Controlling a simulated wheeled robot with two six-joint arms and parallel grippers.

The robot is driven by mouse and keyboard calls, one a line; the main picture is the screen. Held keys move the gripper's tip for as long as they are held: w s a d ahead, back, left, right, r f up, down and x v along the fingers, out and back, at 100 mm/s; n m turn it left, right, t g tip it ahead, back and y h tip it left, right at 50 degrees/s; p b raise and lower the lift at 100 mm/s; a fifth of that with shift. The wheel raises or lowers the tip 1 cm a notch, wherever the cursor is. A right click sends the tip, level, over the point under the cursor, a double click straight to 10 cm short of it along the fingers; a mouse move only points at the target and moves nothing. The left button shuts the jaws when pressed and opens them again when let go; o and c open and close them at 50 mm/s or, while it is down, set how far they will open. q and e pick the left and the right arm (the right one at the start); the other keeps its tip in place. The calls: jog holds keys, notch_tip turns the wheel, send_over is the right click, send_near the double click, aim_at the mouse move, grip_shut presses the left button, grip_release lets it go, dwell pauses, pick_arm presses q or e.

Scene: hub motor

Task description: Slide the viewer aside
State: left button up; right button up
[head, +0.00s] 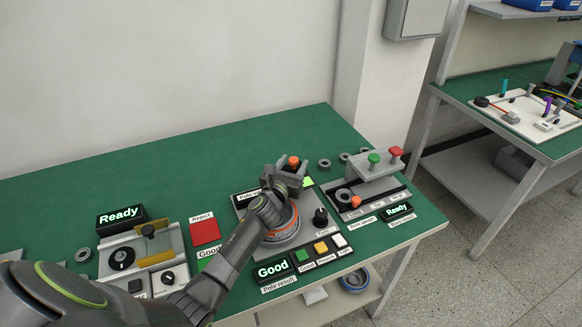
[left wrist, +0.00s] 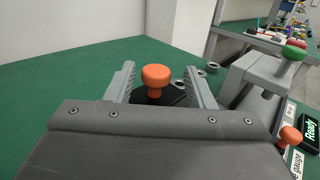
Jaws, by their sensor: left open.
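The viewer's orange knob (head: 293,161) shows at the far side of the pole-checking station (head: 245,201). My left gripper (head: 289,171) is over this station, with its jaws by the knob. In the left wrist view the orange knob (left wrist: 155,80) stands upright between the two open fingers of my left gripper (left wrist: 155,88), with gaps on both sides. A dark plate shows under the knob. The rest of the viewer is mostly hidden by my gripper and arm. A round grey part with an orange ring (head: 285,222) lies under my forearm. My right gripper is not in view.
To the right stands a gauge station with a green knob (head: 374,158) and a red knob (head: 396,152). Several grey rings (head: 324,163) lie behind. A red reject pad (head: 205,231) and a yellow-barred fixture (head: 155,254) are left. The bench's back left is clear.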

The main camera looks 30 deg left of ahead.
pick_arm(q)
jog(key=shift+s, duration=0.5)
jog(key=s+p, duration=0.1)
jog(key=s, duration=0.4)
jog(key=s+d+p, duration=0.1)
jog(key=s, duration=0.5)
jog(key=s+p, duration=0.1)
jog(key=s, duration=0.4)
jog(key=shift+s+d, duration=0.15)
jog(key=shift+d, duration=0.05)
